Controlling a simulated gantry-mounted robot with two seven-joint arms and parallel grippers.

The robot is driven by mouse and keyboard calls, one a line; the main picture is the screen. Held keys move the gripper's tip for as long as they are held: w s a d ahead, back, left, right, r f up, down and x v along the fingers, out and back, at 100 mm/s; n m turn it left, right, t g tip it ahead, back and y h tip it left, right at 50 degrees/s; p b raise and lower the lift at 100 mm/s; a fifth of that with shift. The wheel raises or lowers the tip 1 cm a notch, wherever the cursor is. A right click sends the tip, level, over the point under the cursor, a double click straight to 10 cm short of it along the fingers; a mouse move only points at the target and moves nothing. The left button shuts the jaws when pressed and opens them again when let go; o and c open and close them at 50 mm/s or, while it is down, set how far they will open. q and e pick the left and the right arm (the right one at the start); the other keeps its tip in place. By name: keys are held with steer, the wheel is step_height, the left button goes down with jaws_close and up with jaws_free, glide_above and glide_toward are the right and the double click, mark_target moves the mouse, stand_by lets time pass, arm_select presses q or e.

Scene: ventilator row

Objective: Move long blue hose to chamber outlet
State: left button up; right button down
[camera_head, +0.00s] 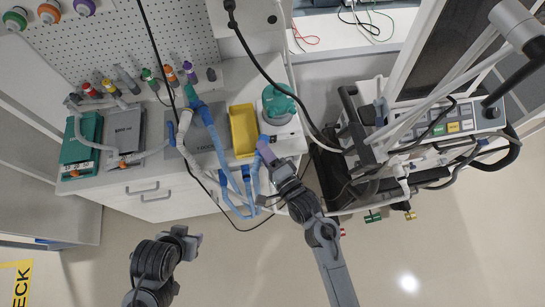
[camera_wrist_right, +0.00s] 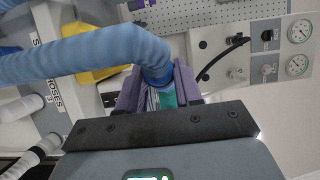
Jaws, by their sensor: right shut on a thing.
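The long blue hose (camera_head: 216,140) runs from a teal connector near the pegboard, hangs in a loop over the counter's front edge and comes up to my right gripper. My right gripper (camera_head: 265,148) is shut on its end, just in front of the humidifier chamber (camera_head: 278,116) with a teal top. In the right wrist view, the blue hose (camera_wrist_right: 90,54) bends down between the purple fingers (camera_wrist_right: 158,92), with a bit of teal showing there. The chamber outlet cannot be made out clearly. My left gripper (camera_head: 188,238) is low at the left, apart from everything; its fingers are unclear.
A yellow bin (camera_head: 243,131) stands left of the chamber. Grey hoses (camera_head: 184,128) and dark cables cross the counter. A ventilator cart (camera_head: 400,150) with a screen panel and tubes stands close on the right. The floor in front is clear.

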mark_target(279, 103)
steer(key=shift+w+d+b, duration=0.2)
steer(key=shift+w+b, duration=0.25)
steer(key=shift+w, duration=0.25)
steer(key=w+b, duration=0.1)
steer(key=w, duration=0.1)
steer(key=w+d+b, duration=0.1)
steer(key=w, duration=0.1)
steer(key=shift+w+d+r, duration=0.1)
steer(key=shift+w, duration=0.2)
steer(key=shift+w+d, duration=0.1)
steer(key=shift+w, duration=0.1)
stand_by(0.8)
steer(key=shift+w+d, duration=0.25)
steer(key=shift+w, duration=0.65)
steer(key=shift+w+d, duration=0.1)
stand_by(0.8)
